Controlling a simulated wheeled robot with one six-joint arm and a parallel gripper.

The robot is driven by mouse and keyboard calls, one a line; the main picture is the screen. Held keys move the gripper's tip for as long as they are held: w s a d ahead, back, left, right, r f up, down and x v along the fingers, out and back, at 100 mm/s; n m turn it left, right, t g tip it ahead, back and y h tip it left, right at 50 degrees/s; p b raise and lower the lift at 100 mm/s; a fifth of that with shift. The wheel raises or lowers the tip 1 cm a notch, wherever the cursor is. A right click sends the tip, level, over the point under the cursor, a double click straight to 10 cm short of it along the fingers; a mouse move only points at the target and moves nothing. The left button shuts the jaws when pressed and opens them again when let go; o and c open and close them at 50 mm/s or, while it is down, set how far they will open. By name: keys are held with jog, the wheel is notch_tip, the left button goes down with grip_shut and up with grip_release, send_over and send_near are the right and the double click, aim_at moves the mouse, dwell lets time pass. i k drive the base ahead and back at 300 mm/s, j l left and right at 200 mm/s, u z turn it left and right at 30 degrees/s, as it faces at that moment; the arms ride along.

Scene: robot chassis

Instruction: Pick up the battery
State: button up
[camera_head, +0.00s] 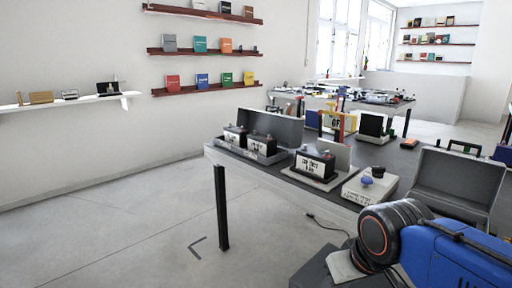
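Several dark boxes with white labels and terminal-like tops, which look like batteries, are on the table. One battery-like box (315,164) sits upright on a light flat tray (291,174) near the table's front edge. Two similar boxes, a left one (235,137) and a right one (262,145), sit side by side in an open grey case (276,126) at the left end. Their labels are too small to read surely. My blue arm with its dark round joint shows at the lower right, apart from these boxes. My gripper's fingers cannot be made out.
An open grey case (455,186) is farther right, behind my arm. The dark table (345,200) has a leg (221,208) at its left corner. The grey floor (120,225) at left is clear.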

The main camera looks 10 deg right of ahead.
aim_at(236, 136)
jog(key=z, duration=1.35)
jog(key=u, duration=1.4)
jog(key=i+j, duration=0.3)
jog(key=i, duration=0.15)
jog(key=i+j, duration=0.35)
jog(key=i+j+u, duration=0.1)
jog(key=i+j, duration=0.2)
jog(key=i, duration=0.2)
